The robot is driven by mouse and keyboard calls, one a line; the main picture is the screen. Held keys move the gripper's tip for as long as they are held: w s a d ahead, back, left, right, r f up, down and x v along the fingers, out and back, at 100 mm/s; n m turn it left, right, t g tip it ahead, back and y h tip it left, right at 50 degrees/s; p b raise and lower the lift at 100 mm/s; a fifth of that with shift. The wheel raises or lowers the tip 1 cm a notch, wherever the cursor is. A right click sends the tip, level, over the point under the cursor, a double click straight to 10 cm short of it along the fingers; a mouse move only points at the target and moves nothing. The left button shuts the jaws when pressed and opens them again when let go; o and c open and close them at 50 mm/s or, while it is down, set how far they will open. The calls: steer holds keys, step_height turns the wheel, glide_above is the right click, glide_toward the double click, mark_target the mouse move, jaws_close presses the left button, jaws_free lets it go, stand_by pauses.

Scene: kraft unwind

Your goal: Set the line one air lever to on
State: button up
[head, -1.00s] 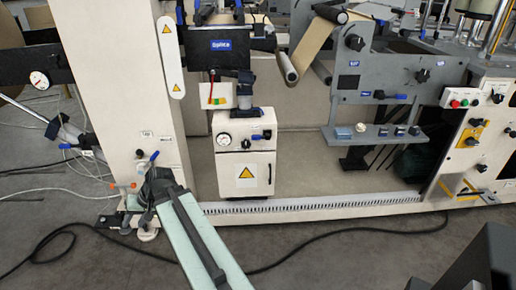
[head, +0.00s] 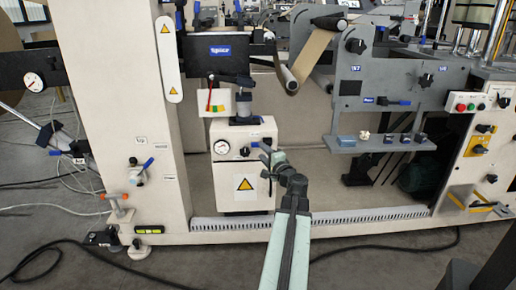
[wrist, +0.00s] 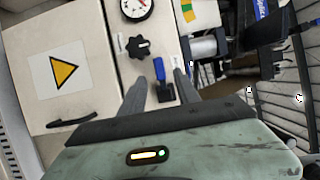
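A small blue-handled lever (wrist: 159,70) on a black base is on the face of a white cabinet (wrist: 60,30). In the head view the cabinet (head: 240,165) stands at the centre, and the lever (head: 256,144) is partly hidden by my gripper (head: 268,155). In the wrist view my gripper (wrist: 157,88) is open, with one finger on each side of the lever. I cannot tell whether either finger touches it. Another blue-handled lever (head: 146,164) is on the white column at the left. Its label and the cabinet labels are too small to read.
A black knob (wrist: 137,46) and a round gauge (wrist: 136,8) sit close to the lever. A dark handle (wrist: 72,121) is on the cabinet door. A black cable (head: 400,247) lies on the floor.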

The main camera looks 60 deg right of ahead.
mark_target(256, 146)
steer(key=x, duration=0.6)
steer(key=shift+c, duration=0.4)
jaws_close()
stand_by(0.8)
